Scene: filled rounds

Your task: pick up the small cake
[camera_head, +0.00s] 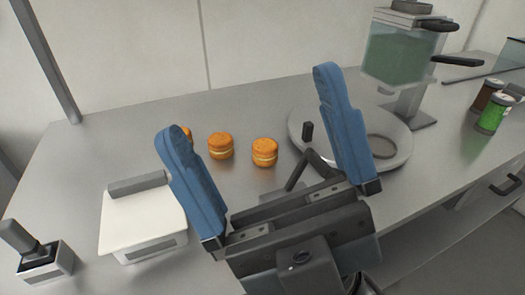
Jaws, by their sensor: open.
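Small round orange-brown cakes, each with a pale filling band, stand on the grey counter (110,140). One cake (265,152) is nearest the middle, another cake (220,146) is just to its left, and a third cake (187,134) is mostly hidden behind a blue finger. My gripper (256,110) is open, its two blue fingers spread wide. In the picture the two fuller cakes show between the fingers. Nothing is held. I cannot tell how high the fingers are above the counter.
A round grey plate-like disc (300,118) with a dark handle lies partly behind the right finger. A white flat device (140,222) and a small lever box (45,262) are at left. A green-tanked dispenser (398,55) and cans (494,113) stand at right. Left-back counter is clear.

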